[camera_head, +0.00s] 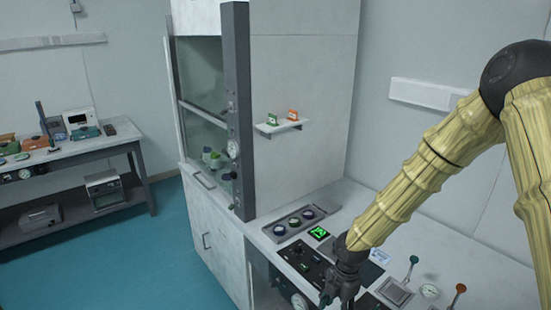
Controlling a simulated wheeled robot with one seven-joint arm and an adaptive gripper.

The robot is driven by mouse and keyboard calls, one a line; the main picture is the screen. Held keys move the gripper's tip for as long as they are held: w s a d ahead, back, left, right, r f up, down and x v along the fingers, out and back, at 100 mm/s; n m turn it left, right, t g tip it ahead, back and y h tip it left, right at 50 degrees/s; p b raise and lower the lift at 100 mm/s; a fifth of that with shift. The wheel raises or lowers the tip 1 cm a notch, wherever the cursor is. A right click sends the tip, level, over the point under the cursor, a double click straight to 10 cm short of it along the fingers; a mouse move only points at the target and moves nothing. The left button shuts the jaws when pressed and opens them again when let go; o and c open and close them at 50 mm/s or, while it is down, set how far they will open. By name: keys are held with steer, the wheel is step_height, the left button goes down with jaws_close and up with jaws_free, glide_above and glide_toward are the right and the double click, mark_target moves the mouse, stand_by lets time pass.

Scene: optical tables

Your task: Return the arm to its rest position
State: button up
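My arm (425,165) comes in from the right in a yellow ribbed sleeve with dark joints. It bends at a high elbow and slopes down to the left. My gripper (338,298) is dark and points down over the front part of the bench, above or beside a black control panel. Its fingertips are small and partly cut off by the lower edge, so its opening does not show clearly. I see nothing clearly held in it.
A small shelf (279,127) holds two little boxes. A side table (70,152) stands far left; blue floor (150,250) is clear between.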

steer(key=s+a+f+m+y+b, duration=0.2)
steer(key=s+f+m+b, duration=0.2)
steer(key=s+f+m, duration=1.05)
steer(key=s+d+f+m+h+b, duration=0.1)
steer(key=s+d+f+m, duration=0.3)
steer(key=s, duration=0.5)
steer(key=s+d+f+m+h+b, duration=0.2)
steer(key=s+d+f+m, duration=0.2)
steer(key=s+f+m, duration=0.3)
steer(key=shift+s+f+t+b, duration=0.3)
steer(key=shift+s+f, duration=0.3)
steer(key=shift+s, duration=0.3)
